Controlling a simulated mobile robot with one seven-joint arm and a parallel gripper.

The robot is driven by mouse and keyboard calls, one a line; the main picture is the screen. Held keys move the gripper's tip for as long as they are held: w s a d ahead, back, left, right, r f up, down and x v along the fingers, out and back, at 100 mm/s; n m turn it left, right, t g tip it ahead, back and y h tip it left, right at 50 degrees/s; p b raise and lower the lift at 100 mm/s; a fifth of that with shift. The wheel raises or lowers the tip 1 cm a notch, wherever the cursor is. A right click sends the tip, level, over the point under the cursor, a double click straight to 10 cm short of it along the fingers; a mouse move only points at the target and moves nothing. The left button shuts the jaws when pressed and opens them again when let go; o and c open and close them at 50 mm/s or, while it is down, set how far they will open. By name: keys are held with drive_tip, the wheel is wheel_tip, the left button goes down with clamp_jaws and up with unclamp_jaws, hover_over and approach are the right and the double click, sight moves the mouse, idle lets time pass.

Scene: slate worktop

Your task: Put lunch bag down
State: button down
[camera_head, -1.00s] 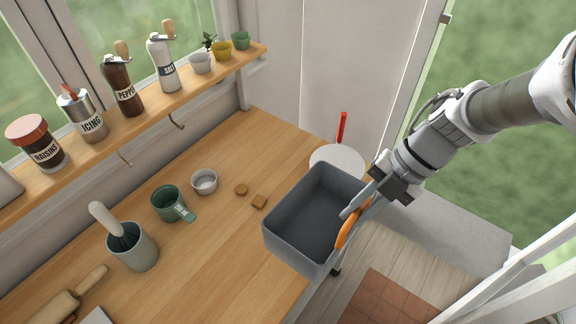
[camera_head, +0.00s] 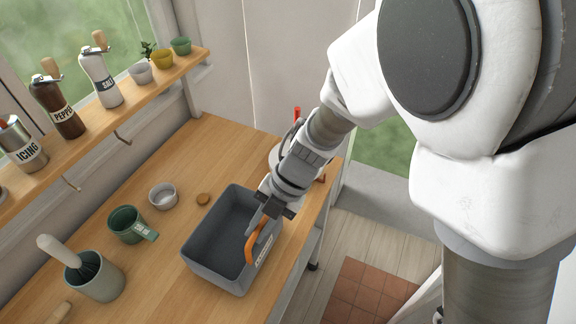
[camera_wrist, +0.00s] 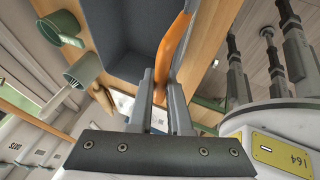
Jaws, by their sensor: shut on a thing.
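The lunch bag (camera_head: 205,262) is a grey open-topped box with an orange handle (camera_head: 252,248) on its right side. It appears over the wooden worktop near its right edge, upright and empty inside. I cannot tell whether its base touches the wood. My gripper (camera_head: 256,224) is shut on the orange handle. In the wrist view, the gripper fingers (camera_wrist: 160,85) are at the handle (camera_wrist: 174,45), with the grey wall of the bag (camera_wrist: 120,30) just beyond.
A white ramekin (camera_head: 163,196), a brown biscuit (camera_head: 203,199), a green mug (camera_head: 127,224) and a utensil pot (camera_head: 94,276) stand left of the bag. A round pale item with a red handle (camera_head: 297,113) is partly hidden behind my arm.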

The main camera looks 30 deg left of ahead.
drive_tip(key=shift+f, duration=0.8)
drive_tip(key=c, duration=0.8)
unclamp_jaws()
drive_tip(key=shift+c, duration=0.2)
drive_tip(key=p+v, duration=0.1)
drive_tip(key=v, duration=1.1)
drive_tip(key=shift+p, duration=0.35)
drive_tip(key=shift+r, duration=0.1)
